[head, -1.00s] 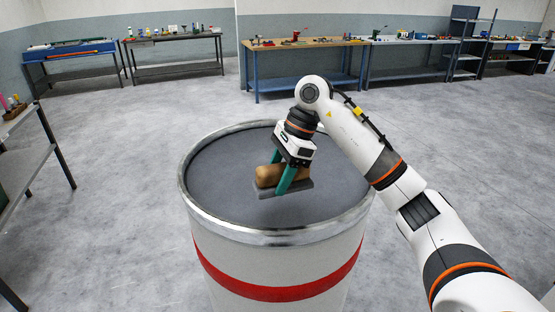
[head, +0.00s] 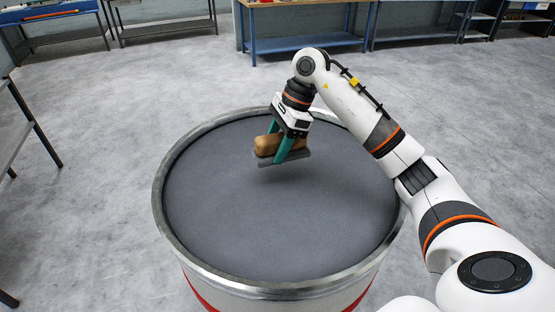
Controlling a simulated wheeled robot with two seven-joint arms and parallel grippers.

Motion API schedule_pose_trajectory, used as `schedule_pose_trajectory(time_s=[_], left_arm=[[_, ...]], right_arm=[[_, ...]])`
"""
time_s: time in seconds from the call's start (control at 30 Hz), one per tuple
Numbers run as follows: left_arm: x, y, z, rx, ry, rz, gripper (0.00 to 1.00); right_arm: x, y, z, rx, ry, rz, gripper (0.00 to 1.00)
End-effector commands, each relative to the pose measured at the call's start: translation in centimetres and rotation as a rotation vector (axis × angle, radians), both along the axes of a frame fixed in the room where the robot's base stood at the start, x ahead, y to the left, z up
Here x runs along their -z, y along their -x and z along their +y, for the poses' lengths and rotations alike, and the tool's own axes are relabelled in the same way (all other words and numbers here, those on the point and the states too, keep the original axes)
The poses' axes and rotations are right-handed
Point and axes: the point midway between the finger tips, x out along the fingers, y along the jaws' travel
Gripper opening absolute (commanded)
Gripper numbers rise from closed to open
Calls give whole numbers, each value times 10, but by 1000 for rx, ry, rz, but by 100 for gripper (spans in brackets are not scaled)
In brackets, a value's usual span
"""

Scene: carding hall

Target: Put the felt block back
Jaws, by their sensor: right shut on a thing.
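The felt block (head: 268,145) has a rounded tan-brown wooden upper part and a flat grey pad below (head: 284,159). My right gripper (head: 281,149) has green fingers and is shut on the block, one finger across its near side. It holds the block over the grey top of a large round drum (head: 270,215), toward the far half. A soft shadow lies on the drum top under the block, and the block looks a little above the surface. My left gripper is not in view.
The drum has a raised metal rim (head: 172,243) all round. Its grey top is otherwise bare, with free room at the front and left. A blue-framed bench (head: 300,43) stands at the back, and a dark metal table (head: 30,118) at the left edge. The floor between is clear.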

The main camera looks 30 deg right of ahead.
Motion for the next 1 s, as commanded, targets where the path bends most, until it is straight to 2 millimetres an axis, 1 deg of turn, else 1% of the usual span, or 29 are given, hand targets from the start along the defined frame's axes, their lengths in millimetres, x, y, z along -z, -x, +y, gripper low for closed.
schedule_pose_trajectory(time_s=[0.03, 0.1, 0.23, 0.33, 0.47, 0.57, 0.7, 0.73, 0.8, 0.87, 1.0], left_arm=[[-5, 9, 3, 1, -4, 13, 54], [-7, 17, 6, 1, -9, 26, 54], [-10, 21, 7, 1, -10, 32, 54], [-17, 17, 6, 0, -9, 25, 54], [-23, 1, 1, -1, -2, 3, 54], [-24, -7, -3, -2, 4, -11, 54], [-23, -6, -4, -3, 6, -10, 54], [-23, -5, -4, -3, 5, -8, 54], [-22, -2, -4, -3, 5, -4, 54], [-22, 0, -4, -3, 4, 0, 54], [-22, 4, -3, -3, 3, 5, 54]], right_arm=[[7, 1, 0, 0, 0, 5, 26], [15, 1, 0, 1, -1, 1, 26], [27, 0, 0, 1, 0, 1, 26], [42, 1, 0, 1, -1, 3, 26], [58, 0, 0, 1, -1, 0, 26], [63, 0, 0, 0, 0, -2, 26], [63, 0, 0, 0, 0, -2, 26], [64, 0, 0, -1, 0, -1, 56], [64, 0, 0, -1, 0, -1, 67], [64, 0, 0, -1, 0, -1, 76], [63, 0, 0, -1, 0, -1, 76]])
